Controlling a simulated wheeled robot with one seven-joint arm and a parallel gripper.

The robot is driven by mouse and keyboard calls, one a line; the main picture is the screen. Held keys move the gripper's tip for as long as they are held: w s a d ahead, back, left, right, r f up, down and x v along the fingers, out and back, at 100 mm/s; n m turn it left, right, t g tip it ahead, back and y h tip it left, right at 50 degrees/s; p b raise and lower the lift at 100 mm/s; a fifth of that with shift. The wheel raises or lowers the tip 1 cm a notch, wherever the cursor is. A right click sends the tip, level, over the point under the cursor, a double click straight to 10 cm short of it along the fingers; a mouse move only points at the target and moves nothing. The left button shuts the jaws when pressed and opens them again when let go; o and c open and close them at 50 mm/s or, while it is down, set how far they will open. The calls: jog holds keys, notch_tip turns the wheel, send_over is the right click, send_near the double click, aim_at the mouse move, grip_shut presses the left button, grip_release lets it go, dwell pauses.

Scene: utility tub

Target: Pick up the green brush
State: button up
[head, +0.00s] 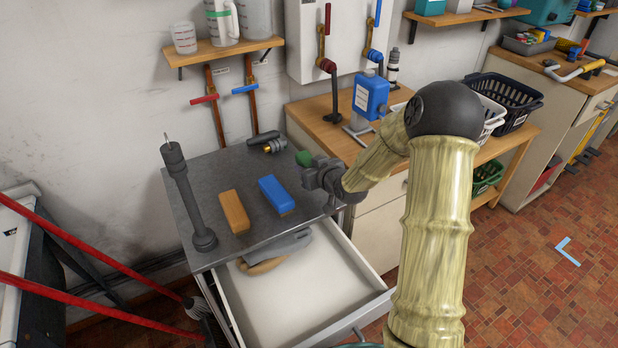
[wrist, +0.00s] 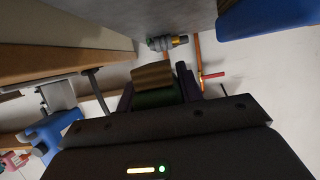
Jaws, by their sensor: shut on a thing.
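The green brush (head: 303,158) is at the tip of my gripper (head: 314,172) in the head view, above the back right part of the grey cabinet top. In the wrist view the green body (wrist: 155,98) sits between the two dark fingers of my gripper (wrist: 158,92), with a brown part beyond it. The gripper is shut on the brush. Most of the brush is hidden by the gripper in the head view. A blue brush (head: 276,195) and an orange-brown brush (head: 234,211) lie apart on the cabinet top, left of the gripper.
A dark fitting with a brass part (head: 267,142) lies at the back. The drawer (head: 303,290) below is open, with grey and tan items inside. A blue device (head: 370,95) stands on the wooden bench to the right.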

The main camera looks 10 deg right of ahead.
aim_at(301, 151)
jog(key=shift+r, duration=2.15)
jog(key=shift+r, duration=0.1)
